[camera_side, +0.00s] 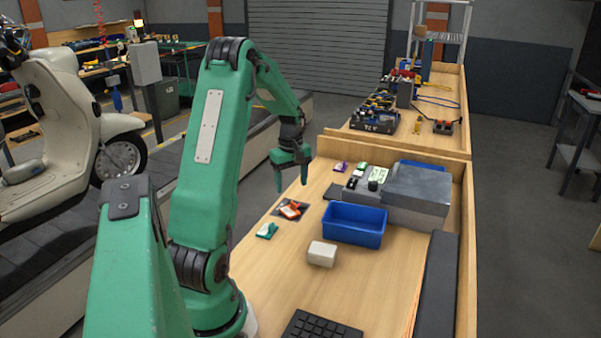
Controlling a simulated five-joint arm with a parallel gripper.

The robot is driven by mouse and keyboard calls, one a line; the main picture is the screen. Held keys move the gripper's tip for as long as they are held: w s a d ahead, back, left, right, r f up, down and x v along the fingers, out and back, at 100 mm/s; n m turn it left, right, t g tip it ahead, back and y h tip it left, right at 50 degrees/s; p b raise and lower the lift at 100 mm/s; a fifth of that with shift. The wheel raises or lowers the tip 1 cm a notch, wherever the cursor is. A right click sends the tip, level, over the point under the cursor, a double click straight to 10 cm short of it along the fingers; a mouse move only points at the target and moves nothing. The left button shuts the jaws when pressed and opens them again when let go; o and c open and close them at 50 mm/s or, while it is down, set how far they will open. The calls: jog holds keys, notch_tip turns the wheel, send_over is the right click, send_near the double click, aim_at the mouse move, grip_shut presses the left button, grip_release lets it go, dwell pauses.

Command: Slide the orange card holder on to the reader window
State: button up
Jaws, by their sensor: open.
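The orange card holder (291,208) lies flat on a dark mat (281,213) near the left edge of the wooden bench, with some white showing on it. My gripper (291,185) is open and empty, fingers pointing down, above and behind the holder in the picture. A grey device (356,185) with a small greenish display (379,173) and a black knob stands farther back. A dark flat patch (332,191) lies at its left foot; I cannot tell whether this is the reader window.
A blue bin (354,224) and a white block (322,253) stand right of the holder. A teal-and-white card item (267,230) lies nearer, a purple one (340,167) farther back. A large grey box (417,193) is behind the bin. The front middle of the bench (365,285) is clear.

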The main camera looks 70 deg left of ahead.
aim_at(290, 211)
jog(key=shift+s+a+f+n, duration=0.3)
jog(key=shift+f+n, duration=0.15)
jog(key=shift+n, duration=0.25)
jog(key=shift+f, duration=0.1)
jog(key=shift+f, duration=3.8)
jog(key=shift+c, duration=0.3)
jog(key=c, duration=1)
